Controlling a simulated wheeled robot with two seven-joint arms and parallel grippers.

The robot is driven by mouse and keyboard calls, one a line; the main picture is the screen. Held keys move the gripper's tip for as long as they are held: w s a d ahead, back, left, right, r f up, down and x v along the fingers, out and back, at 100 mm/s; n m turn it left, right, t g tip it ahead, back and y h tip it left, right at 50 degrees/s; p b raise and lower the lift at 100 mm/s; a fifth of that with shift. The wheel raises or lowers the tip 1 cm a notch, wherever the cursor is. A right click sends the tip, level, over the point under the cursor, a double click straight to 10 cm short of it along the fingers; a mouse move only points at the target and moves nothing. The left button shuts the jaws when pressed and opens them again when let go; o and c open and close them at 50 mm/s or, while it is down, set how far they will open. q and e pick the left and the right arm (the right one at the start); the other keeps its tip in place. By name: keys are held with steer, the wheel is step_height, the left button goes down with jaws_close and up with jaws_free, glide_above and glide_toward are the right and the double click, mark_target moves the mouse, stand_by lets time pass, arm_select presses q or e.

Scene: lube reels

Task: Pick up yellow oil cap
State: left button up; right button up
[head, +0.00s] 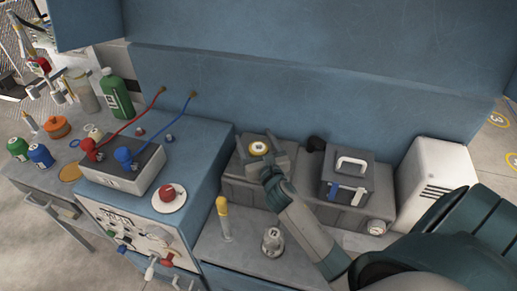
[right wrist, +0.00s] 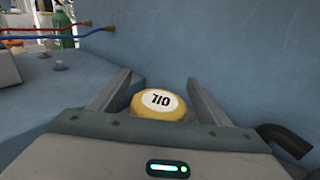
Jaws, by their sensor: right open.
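The yellow oil cap (head: 259,148) has a white round label and sits on top of the dark grey box (head: 234,186) at the back of the bench. In the right wrist view the yellow oil cap (right wrist: 158,104) lies between my two fingers, its lettering upside down. My right gripper (head: 264,149) is open around the cap, with a finger on each side. The wrist view shows a gap to the right finger; contact on the left cannot be told. The cap's near lower edge is hidden by my gripper body. My left gripper is not in view.
A blue wall (head: 330,95) rises close behind the box. A grey case with a white handle (head: 351,165) stands to the right, near a white vented box (head: 432,180). A yellow-topped tool (head: 223,215) stands in front. A bent dark pipe (right wrist: 285,140) is near my right finger.

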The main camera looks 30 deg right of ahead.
steer(key=c, duration=1.2)
steer(key=shift+o, duration=0.2)
steer(key=shift+r, duration=0.1)
steer(key=s+d+r+b, duration=0.2)
steer(key=s+d+r, duration=0.3)
steer(key=s+r, duration=0.5)
steer(key=shift+s+d+r, duration=0.15)
steer(key=shift+d+r, duration=0.15)
steer(key=shift+r, duration=0.1)
